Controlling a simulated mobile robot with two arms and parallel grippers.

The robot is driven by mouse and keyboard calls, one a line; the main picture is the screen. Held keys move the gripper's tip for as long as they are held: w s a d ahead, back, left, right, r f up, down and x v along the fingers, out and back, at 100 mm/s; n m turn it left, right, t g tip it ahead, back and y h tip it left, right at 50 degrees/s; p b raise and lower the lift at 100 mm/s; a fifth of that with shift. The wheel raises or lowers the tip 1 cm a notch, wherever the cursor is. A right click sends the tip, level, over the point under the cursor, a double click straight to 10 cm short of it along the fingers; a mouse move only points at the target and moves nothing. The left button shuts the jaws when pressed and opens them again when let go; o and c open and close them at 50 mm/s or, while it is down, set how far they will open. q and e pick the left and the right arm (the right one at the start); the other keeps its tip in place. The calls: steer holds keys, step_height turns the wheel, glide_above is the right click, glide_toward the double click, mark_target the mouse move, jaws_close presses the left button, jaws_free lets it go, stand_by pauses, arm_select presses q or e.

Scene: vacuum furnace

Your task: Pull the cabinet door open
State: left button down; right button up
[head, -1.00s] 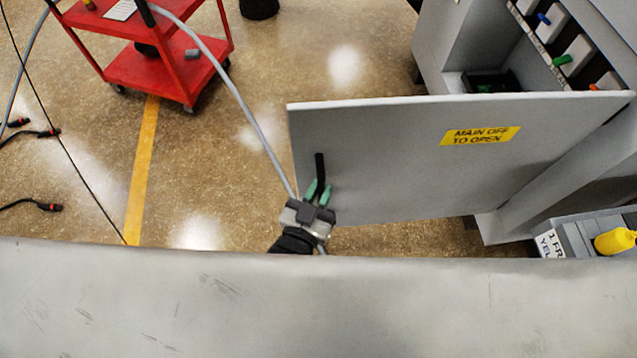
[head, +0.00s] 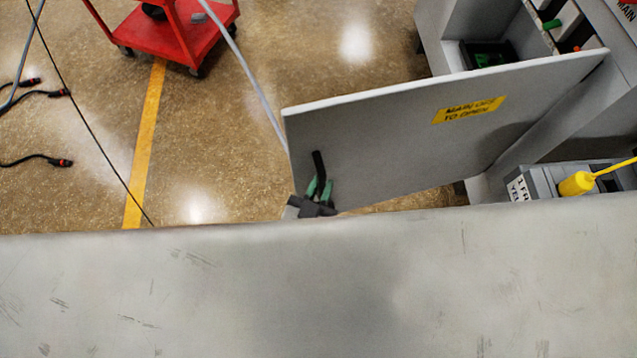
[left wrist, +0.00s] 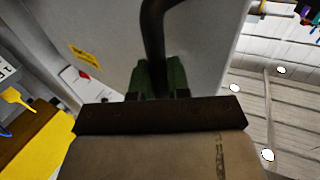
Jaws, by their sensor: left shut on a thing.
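The grey cabinet door (head: 390,135) stands swung open, away from the grey cabinet (head: 455,35). It carries a yellow "MAIN OFF TO OPEN" label (head: 469,110). A black bar handle (head: 318,163) sits near the door's free edge. My left gripper (head: 319,190), with green fingers, is shut on this handle. In the left wrist view the black handle (left wrist: 152,35) rises from between the green fingers (left wrist: 158,78), with the door (left wrist: 105,30) behind. My left arm is mostly hidden behind the pale grey surface in front. My right gripper is not in view.
A red cart (head: 180,35) stands at the back left. Black cables (head: 40,158) with red ends lie on the floor at left. A grey box (head: 545,181) with a yellow tool (head: 577,184) is at right. A wide pale grey surface (head: 300,290) fills the foreground.

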arm_select(q)
steer(key=c, duration=1.1)
jaws_free()
steer(key=shift+d, duration=0.3)
steer(key=shift+a, duration=0.1)
steer(key=shift+s+a+f, duration=0.1)
steer(key=shift+s+a, duration=0.15)
steer(key=shift+s, duration=0.1)
steer(key=b+v, duration=0.1)
steer(key=v, duration=0.9)
steer(key=shift+d, duration=0.1)
